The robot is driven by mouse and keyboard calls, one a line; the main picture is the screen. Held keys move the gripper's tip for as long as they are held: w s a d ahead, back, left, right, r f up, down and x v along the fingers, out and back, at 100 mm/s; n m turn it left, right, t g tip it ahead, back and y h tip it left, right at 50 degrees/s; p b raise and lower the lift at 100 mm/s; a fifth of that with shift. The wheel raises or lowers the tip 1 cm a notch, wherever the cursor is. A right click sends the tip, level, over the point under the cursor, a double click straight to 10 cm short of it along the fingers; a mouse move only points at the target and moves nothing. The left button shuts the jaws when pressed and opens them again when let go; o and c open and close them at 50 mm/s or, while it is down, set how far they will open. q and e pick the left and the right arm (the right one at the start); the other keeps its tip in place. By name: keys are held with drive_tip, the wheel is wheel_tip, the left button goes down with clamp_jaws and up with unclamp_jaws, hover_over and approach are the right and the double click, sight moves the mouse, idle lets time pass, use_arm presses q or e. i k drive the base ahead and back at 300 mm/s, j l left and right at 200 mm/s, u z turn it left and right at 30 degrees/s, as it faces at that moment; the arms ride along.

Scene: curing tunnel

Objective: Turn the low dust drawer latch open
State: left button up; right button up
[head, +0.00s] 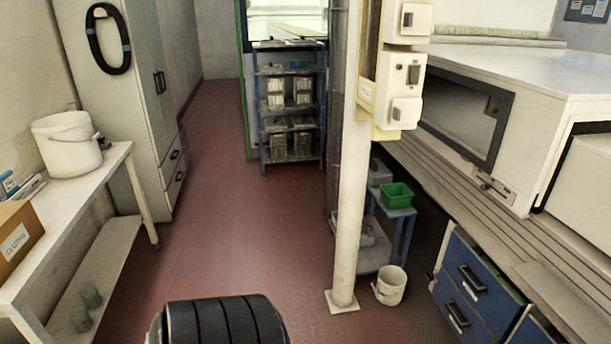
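I cannot make out for certain which fitting is the low dust drawer latch. At the right, blue drawers (463,262) with dark bar handles sit below the slatted bench; their lower part is cut off by the frame. A small metal fitting (492,188) is on the lower front of the white machine (530,150), below its dark-framed window. The tall grey cabinet (135,110) at the left has two low drawers with dark handles. Neither of my grippers is in view.
A cream post (348,200) with switch boxes (403,85) stands right of centre. A white bucket (390,286) and a cart with a green bin (397,195) are beside it. A bench (75,195) lines the left. Red floor (235,200) is clear between.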

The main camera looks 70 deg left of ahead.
sight(430, 277)
drive_tip(key=j+u, duration=0.45)
drive_tip(key=j, duration=0.2)
drive_tip(key=i+j+u, duration=0.1)
drive_tip(key=j+u, duration=0.35)
drive_tip(key=j, duration=0.2)
